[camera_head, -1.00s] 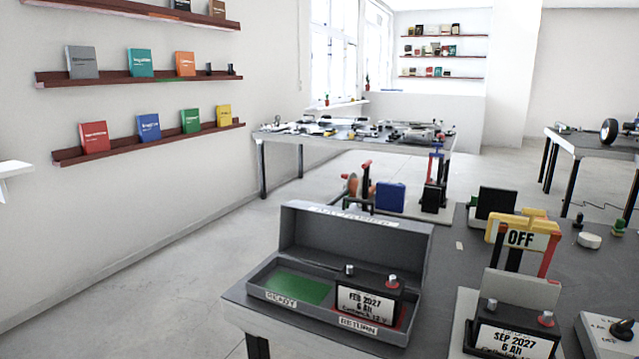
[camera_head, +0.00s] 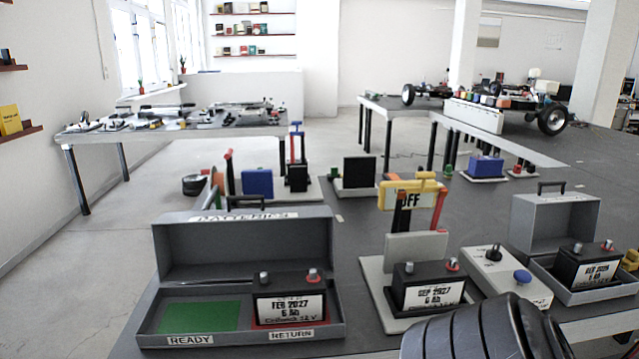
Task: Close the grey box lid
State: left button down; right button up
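A long grey box (camera_head: 345,328) labelled READY and RETURN stands at the front left. Its lid (camera_head: 243,247), marked BATTERIES, is raised upright at the back. A green pad (camera_head: 198,316) lies bare in its left part, and a black battery (camera_head: 290,297) labelled FEB 2027 sits on the red right part. A second, smaller grey box (camera_head: 612,291) stands at the right, its handled lid (camera_head: 555,222) also upright, with a black battery (camera_head: 588,267) inside. Neither of my grippers is in view.
A battery (camera_head: 428,290) labelled SEP 2027 sits on a stand below a yellow OFF sign (camera_head: 412,197). A switch panel (camera_head: 506,278) with a blue button stands between that stand and the small box. A dark ribbed form (camera_head: 485,335), unclear, covers the front edge.

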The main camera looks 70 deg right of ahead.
aim_at(193, 246)
jog(key=z, duration=2.3)
